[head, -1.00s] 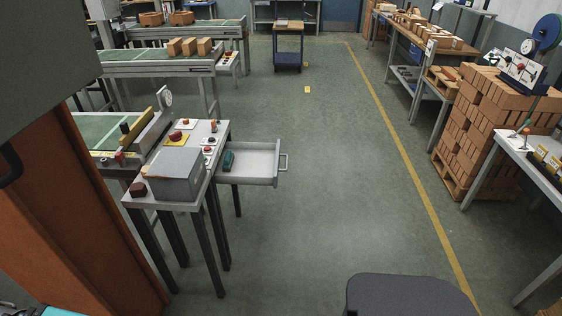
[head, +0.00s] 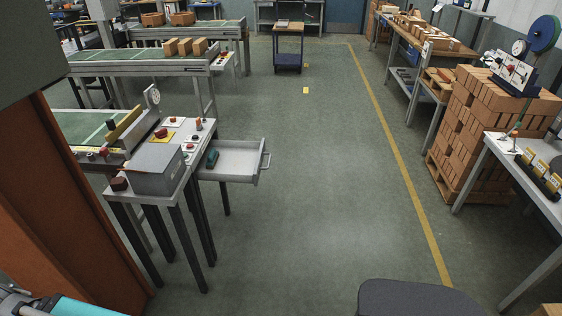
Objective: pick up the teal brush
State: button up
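A small dark teal object (head: 212,158), which looks like the teal brush, lies in the left part of an open grey drawer (head: 240,160). Its bristles and handle are too small to make out. The drawer sticks out to the right from a grey work table (head: 170,195) at the left. My gripper is not in view; a turquoise and grey part at the bottom left corner looks like my arm.
A grey box (head: 157,170) and several red buttons stand on the work table. A brown pillar (head: 60,210) rises at the near left. A dark rounded shape (head: 415,298) sits at the bottom edge. A brick pallet (head: 480,130) and a bench (head: 520,175) stand right. The middle floor is clear.

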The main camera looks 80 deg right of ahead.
aim_at(213, 156)
jog(key=k, duration=1.55)
jog(key=z, duration=1.9)
jog(key=i, duration=0.95)
